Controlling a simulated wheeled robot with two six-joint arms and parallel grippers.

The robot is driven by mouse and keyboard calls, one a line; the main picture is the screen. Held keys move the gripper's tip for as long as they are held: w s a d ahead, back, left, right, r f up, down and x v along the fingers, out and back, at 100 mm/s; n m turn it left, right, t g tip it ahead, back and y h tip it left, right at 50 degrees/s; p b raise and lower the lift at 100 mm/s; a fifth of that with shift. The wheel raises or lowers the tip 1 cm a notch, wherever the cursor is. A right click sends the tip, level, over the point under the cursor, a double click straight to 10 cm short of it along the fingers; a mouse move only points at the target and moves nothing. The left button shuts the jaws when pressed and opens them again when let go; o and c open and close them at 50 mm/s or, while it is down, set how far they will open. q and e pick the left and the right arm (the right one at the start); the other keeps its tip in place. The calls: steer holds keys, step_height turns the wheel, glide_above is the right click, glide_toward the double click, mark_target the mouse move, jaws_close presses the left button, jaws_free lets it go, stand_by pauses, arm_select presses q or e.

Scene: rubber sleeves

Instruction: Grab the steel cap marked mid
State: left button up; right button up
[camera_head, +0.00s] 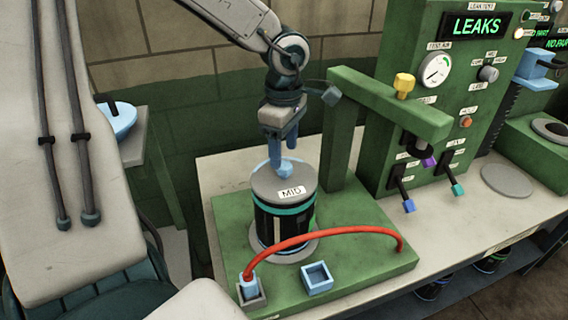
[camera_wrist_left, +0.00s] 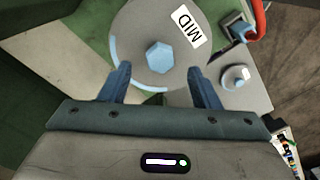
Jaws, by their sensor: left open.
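The steel cap marked MID (camera_head: 284,181) is a grey disc with a blue knob on top. It sits on a dark cylinder with teal bands (camera_head: 287,222), which stands on a green base. In the left wrist view the cap (camera_wrist_left: 135,65) lies face-on, with its blue hexagonal knob at the centre and its white label beside it. My left gripper (camera_head: 284,158) points down just above the cap, around or close over the knob. In the left wrist view its two blue fingers (camera_wrist_left: 157,82) are apart, with nothing between the tips but the view of the cap. My right gripper does not show.
A red hose (camera_head: 320,232) arches in front of the cylinder, near a small blue square socket (camera_head: 317,277). A green post and beam (camera_head: 390,100) stand right behind the cap. A green panel with a LEAKS display (camera_head: 477,25), gauge and levers stands at the right.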

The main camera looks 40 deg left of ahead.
mark_target(284, 175)
arm_select(q)
steer(key=shift+s+d+f, duration=0.1)
steer(key=shift+f, duration=1.25)
steer(key=shift+r, duration=0.1)
jaws_close()
